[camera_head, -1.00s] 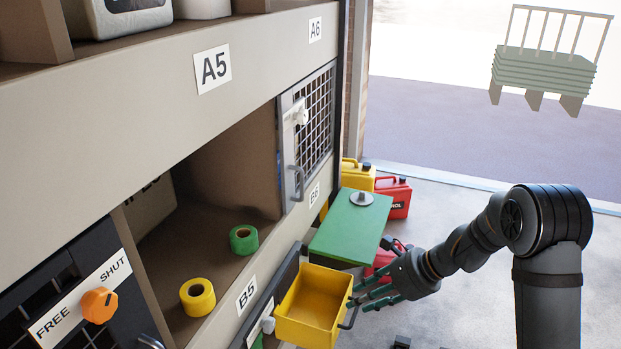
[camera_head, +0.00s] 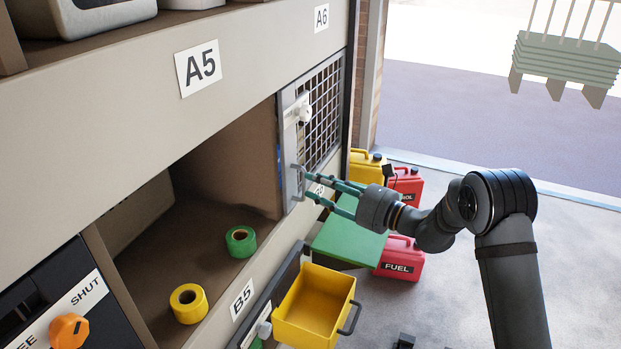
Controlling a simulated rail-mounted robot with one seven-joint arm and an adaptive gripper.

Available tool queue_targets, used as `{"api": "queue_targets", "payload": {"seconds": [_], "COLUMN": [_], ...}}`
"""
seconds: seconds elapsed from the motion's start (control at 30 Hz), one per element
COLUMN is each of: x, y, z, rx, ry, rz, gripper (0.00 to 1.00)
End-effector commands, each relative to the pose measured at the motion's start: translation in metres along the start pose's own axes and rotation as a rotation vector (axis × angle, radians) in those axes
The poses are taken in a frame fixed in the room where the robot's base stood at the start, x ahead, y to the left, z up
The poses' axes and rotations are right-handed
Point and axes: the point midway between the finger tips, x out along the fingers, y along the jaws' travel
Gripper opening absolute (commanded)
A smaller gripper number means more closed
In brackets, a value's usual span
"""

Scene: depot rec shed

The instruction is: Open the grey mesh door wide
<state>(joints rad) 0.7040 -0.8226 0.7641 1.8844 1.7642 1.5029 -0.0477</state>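Nothing is visibly held.
A yellow drawer bin (camera_head: 315,306) juts out below, with a green board (camera_head: 340,240) behind it. Red fuel cans (camera_head: 400,258) and a yellow can (camera_head: 366,166) stand near the door. An open bay with green tape (camera_head: 241,241) and yellow tape (camera_head: 188,303) is to the left.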

Motion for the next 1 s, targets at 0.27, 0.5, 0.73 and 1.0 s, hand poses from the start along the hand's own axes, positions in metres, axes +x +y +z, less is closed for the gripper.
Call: {"api": "queue_targets", "payload": {"seconds": [0.27,0.5,0.73,1.0], "x": [0.026,0.027,0.027,0.027], "y": [0.000,0.000,0.000,0.000], "z": [0.000,-0.001,0.000,0.000], "rx": [0.001,0.001,0.001,0.001], "ry": [0.000,0.001,0.001,0.001], "rz": [0.000,0.000,0.000,0.000], "gripper": [0.35,0.35,0.24,0.08]}}
